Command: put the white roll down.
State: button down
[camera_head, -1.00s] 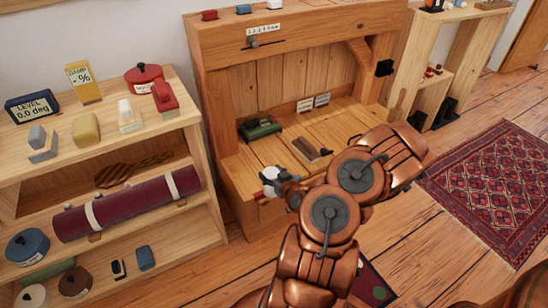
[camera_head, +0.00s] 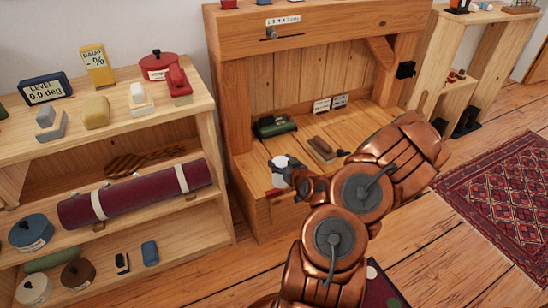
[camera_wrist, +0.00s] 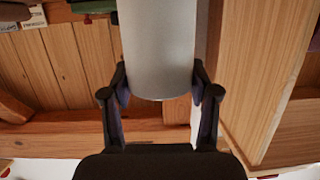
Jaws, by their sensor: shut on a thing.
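A white roll (camera_wrist: 157,45) fills the top middle of the wrist view. My gripper (camera_wrist: 159,92) is shut on it, with one dark finger on each side near its lower end. In the head view the white roll (camera_head: 283,166) shows as a small pale shape at the end of my copper arm, and my gripper (camera_head: 290,178) is partly hidden there by the arm. The roll appears over the left front part of the wooden bench (camera_head: 261,171). I cannot tell whether it touches the bench.
On the bench are a green object (camera_head: 274,126), a brown block (camera_head: 322,149) and small cards (camera_head: 330,103). A shelf unit (camera_head: 190,126) with a maroon roll (camera_head: 140,195), pots and blocks stands at left. A patterned rug (camera_head: 505,185) lies on the floor at right.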

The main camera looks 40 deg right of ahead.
jog(key=shift+w+d+f+h+b, duration=0.3)
jog(key=shift+w+d+b, duration=0.1)
jog(key=shift+b, duration=2.95)
jog(key=s+d+f+b+x, duration=0.1)
jog(key=b+x, duration=0.3)
jog(key=x, duration=0.7)
jog(key=shift+d, duration=0.55)
jog(key=shift+f, duration=0.15)
jog(key=shift+c, duration=1.4)
grip_release()
